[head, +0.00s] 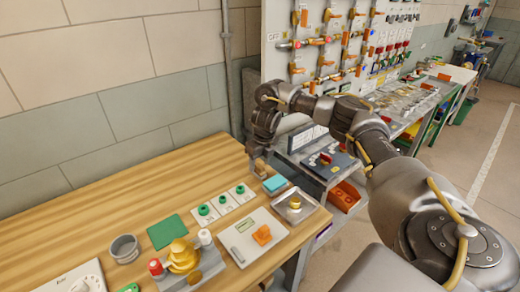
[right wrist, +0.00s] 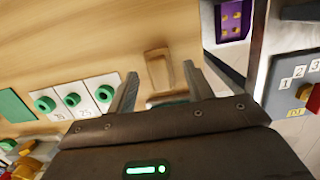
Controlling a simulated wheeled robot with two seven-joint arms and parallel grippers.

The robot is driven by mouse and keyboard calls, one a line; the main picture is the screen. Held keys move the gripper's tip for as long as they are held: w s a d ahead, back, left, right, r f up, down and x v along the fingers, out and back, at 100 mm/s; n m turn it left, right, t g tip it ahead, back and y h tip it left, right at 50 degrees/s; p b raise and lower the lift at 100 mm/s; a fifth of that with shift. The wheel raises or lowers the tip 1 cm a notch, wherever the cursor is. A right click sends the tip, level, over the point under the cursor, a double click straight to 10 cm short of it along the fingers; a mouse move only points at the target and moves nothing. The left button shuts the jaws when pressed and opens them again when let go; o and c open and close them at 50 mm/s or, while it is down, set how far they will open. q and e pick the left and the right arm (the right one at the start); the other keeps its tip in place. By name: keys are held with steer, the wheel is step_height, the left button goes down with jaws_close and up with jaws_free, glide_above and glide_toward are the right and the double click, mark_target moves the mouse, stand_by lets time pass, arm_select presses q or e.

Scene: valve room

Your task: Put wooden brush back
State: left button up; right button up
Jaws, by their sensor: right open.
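A light-brown wooden piece, which looks like the wooden brush (right wrist: 157,68), shows in the right wrist view, between and just beyond the two fingers. In the head view it is a small brown shape (head: 260,167) at the far right edge of the wooden table, partly hidden by the gripper. My right gripper (head: 256,158) is open above it, with a finger on each side in the wrist view (right wrist: 160,72). I cannot tell whether the fingers touch it. My left gripper is not in view.
A teal block (head: 275,183) and a metal tray (head: 307,209) with a yellow piece lie near the brush. White cards (head: 223,203) with green knobs and a grey cup (head: 125,248) stand to the left. A grey shelf (head: 312,167) adjoins the table's right side.

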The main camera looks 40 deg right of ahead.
mark_target(262, 167)
step_height(262, 167, up, 10)
steer(key=s+p, duration=0.1)
steer(key=shift+s+f, duration=0.2)
steer(key=shift+s, duration=0.1)
stand_by(0.4)
